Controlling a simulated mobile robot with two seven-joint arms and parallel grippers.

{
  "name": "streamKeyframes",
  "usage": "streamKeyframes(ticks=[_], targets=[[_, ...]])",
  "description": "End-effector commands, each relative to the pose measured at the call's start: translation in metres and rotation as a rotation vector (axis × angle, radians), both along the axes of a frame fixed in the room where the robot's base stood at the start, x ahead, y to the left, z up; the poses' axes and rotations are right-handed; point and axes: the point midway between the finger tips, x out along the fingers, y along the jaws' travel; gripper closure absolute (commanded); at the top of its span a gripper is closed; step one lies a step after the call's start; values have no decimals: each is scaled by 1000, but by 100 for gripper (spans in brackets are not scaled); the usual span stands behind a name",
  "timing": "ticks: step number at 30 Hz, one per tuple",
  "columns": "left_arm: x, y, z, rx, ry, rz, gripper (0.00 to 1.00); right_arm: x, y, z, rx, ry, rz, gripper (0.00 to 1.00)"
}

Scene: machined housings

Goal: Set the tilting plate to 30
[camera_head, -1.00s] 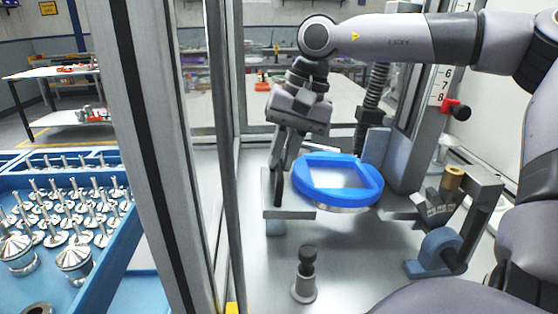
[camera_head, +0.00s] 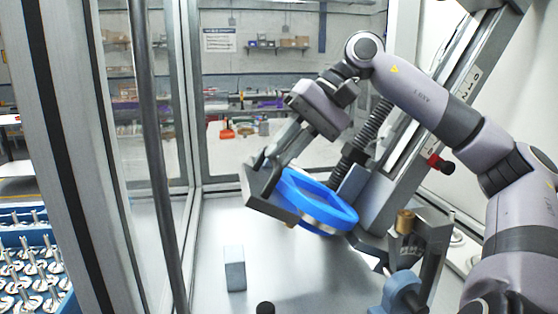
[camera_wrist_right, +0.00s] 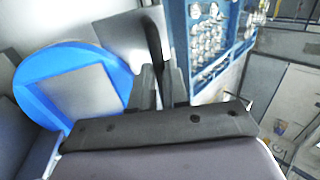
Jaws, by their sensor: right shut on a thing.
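The tilting plate is a blue ring (camera_head: 315,203) with a square recess. It slopes down to the right in the head view, together with its grey bracket (camera_head: 270,209). It also shows in the wrist view (camera_wrist_right: 35,75). My right gripper (camera_head: 268,168) is at the plate's upper left side, shut on a dark bar that serves as its handle (camera_wrist_right: 152,45). The fingers hide part of the bar. The slanted column (camera_head: 405,165) behind the plate carries a scale (camera_head: 467,85), whose marks I cannot read as an angle. My left gripper is not in view.
A red knob (camera_head: 440,163) sits on the column's right. A grey block (camera_head: 235,268) stands on the floor plate below. A blue fixture with a brass cap (camera_head: 405,222) is at lower right. Frame posts (camera_head: 160,150) and a blue tray of parts (camera_head: 30,255) lie left.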

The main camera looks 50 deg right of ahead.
Motion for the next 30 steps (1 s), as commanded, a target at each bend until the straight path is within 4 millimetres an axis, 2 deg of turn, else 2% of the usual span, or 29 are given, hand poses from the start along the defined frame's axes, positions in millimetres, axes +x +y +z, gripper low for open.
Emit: streamKeyframes(ticks=[17, 18, 19, 20, 30], targets=[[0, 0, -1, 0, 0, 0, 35, -2, -4, 8, 14, -21, -4, 100], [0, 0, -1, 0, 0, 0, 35, -2, -4, 8, 14, -21, -4, 72], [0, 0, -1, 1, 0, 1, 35, -2, -3, 8, 15, -20, -4, 63], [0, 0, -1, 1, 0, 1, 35, -2, -3, 7, 14, -19, -4, 60], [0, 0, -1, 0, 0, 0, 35, -3, -5, 8, 12, -13, -1, 60]])
